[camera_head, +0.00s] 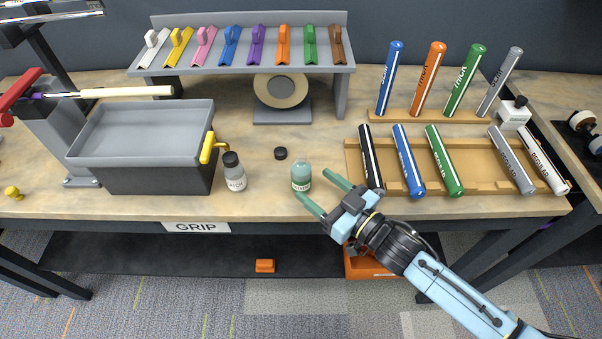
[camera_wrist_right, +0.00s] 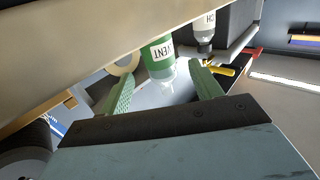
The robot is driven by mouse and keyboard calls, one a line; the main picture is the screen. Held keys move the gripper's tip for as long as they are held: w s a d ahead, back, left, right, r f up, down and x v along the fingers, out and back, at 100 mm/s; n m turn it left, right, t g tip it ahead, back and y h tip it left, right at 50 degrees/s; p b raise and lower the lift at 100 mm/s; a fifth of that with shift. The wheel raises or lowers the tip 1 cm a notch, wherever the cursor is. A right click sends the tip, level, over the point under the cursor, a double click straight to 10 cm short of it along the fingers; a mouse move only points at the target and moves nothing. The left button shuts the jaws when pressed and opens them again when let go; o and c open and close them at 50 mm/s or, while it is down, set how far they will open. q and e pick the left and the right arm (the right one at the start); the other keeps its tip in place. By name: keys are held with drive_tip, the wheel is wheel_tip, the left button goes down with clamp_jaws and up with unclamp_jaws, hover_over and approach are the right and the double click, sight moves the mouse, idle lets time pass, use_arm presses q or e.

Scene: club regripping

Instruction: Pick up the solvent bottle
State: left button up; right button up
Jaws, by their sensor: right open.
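The solvent bottle (camera_head: 301,177) stands upright near the table's front edge, right of the clear bottle. It is green with a white label. In the wrist view, the open right gripper (camera_wrist_right: 160,78) has one finger on each side of the bottle, with no clear contact. My left gripper is out of view.
A white-labelled bottle (camera_head: 234,172) with a dark cap stands left, beside a grey bin (camera_head: 140,180) with a yellow handle. A black cap (camera_head: 280,153) lies behind. A wooden tray (camera_head: 475,181) of grips is at right. A tape roll (camera_head: 281,91) stands at the back.

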sight(309, 179)
drive_tip(key=x, duration=0.6)
drive_tip(key=shift+f, duration=0.2)
drive_tip(key=shift+s, duration=0.1)
drive_tip(key=c, duration=1.1)
drive_tip(key=shift+r, duration=0.25)
